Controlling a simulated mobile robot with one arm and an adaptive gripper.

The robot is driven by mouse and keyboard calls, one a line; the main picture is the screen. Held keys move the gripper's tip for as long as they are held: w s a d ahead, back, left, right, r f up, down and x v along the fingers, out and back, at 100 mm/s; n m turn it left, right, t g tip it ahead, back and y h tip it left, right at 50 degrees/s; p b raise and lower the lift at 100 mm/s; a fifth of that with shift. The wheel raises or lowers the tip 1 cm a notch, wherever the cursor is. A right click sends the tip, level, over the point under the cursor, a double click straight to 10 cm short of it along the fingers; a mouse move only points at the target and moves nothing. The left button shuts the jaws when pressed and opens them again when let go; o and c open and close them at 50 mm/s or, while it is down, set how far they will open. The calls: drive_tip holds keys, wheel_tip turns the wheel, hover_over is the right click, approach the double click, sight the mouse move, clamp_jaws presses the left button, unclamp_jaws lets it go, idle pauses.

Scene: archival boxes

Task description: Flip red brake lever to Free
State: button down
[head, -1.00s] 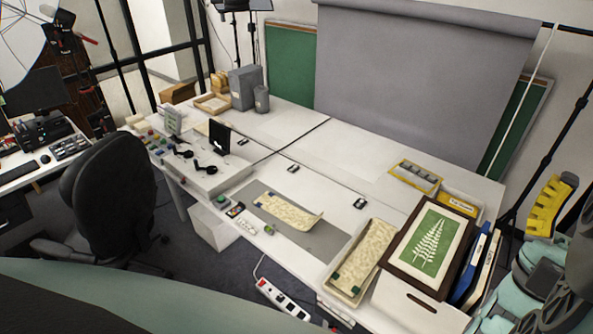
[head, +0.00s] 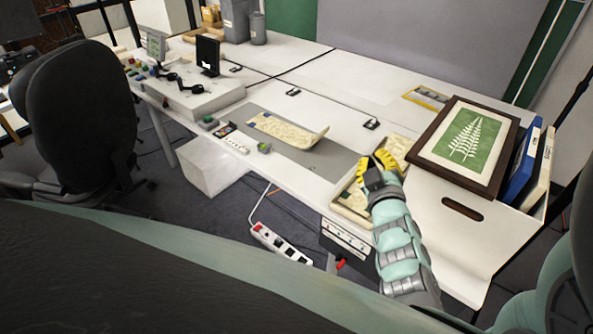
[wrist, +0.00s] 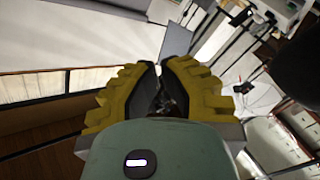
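My gripper (head: 379,162) has yellow ridged fingers and is raised in front of the right part of the long white table, overlapping a shallow tray in the head view. In the wrist view my gripper (wrist: 160,72) shows two yellow fingers with dark inner pads, a narrow gap between them and nothing held. A small red-tipped handle (head: 340,265) on a grey part is low by the table's front side, below and left of my gripper and apart from it. It may be the brake lever; its markings are too small to read.
A white power strip (head: 280,244) with a red switch lies left of the red handle. A framed fern picture (head: 465,147) and the tray (head: 352,199) are on the table (head: 450,240). A black chair (head: 85,110) stands at the left. Dark floor in front is partly clear.

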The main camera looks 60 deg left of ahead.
wheel_tip(320, 180, down, 16)
drive_tip(key=s+a+n+g+h+b, duration=0.1)
drive_tip(key=s+a+n+h+b, duration=0.15)
drive_tip(key=b, duration=0.55)
drive_tip(key=t+h+b, duration=0.6)
drive_tip(key=h+b, duration=0.2)
drive_tip(key=b, duration=2.4)
approach(340, 264)
drive_tip(key=w+d+f, duration=0.1)
drive_tip(key=w+d, duration=0.1)
drive_tip(key=shift+b+x, duration=0.35)
drive_tip(key=shift+x, duration=4.35)
drive_tip(key=shift+s+a+f+b, duration=0.1)
drive_tip(key=shift+s+a+b, duration=0.1)
drive_tip(key=shift+a+b, duration=0.35)
drive_tip(key=shift+s+a+f+b, duration=0.1)
drive_tip(key=shift+s+a+b, duration=0.1)
drive_tip(key=shift+a, duration=0.6)
drive_tip(key=shift+s+a+r+b, duration=0.1)
drive_tip(key=shift+s+a+b, duration=0.1)
drive_tip(key=shift+a, duration=0.25)
drive_tip(key=shift+s+a+r+b, duration=0.1)
drive_tip(key=shift+a+b, duration=0.05)
drive_tip(key=shift+a, duration=0.3)
drive_tip(key=shift+s+d, duration=0.1)
drive_tip(key=shift+d, duration=0.05)
drive_tip(key=s+d, duration=0.3)
drive_tip(key=s, duration=0.2)
drive_tip(key=shift+s+d+p, duration=0.35)
drive_tip(key=shift+s+d, duration=0.05)
